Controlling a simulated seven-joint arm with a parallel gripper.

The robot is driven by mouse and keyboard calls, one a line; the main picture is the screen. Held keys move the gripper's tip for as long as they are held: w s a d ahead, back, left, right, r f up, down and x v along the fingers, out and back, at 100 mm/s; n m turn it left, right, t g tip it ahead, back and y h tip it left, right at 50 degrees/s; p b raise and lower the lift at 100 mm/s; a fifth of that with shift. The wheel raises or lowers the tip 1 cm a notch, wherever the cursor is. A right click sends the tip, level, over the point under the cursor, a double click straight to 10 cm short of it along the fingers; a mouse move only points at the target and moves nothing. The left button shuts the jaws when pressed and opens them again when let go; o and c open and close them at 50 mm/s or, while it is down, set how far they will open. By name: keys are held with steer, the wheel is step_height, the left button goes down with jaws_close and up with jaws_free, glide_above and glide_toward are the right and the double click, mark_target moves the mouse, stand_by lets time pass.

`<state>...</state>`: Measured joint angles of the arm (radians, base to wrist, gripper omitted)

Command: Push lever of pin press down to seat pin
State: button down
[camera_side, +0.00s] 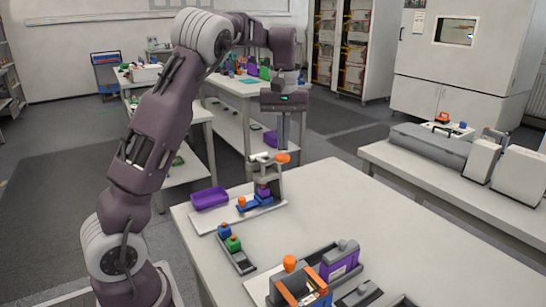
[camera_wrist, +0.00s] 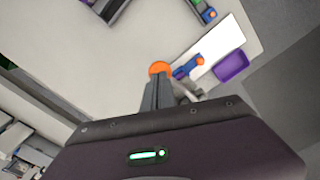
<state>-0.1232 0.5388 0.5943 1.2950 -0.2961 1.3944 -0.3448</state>
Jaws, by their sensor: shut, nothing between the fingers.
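The pin press (camera_side: 277,179) is a grey stand at the right end of a white board. Its lever ends in an orange knob (camera_side: 283,158) at the upper right, and the lever looks about level. My gripper (camera_side: 283,150) points straight down with its fingers together and empty, right above the knob; I cannot tell whether they touch. In the wrist view the orange knob (camera_wrist: 160,69) shows just beyond the fingertips (camera_wrist: 156,83). A purple piece (camera_side: 263,191) sits under the press on a blue holder (camera_side: 254,206). The pin itself cannot be made out.
The white board (camera_side: 222,223) also carries an orange-topped piece (camera_side: 241,202). A purple tray (camera_side: 210,198) lies behind it. A dark rack (camera_side: 240,259) with blue and green pieces stands in front. A purple-sided unit (camera_side: 341,264) stands nearer.

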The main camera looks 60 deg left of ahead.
mark_target(283, 155)
steer(key=shift+f, duration=0.15)
steer(key=shift+f, duration=3.1)
steer(key=shift+r, duration=5.1)
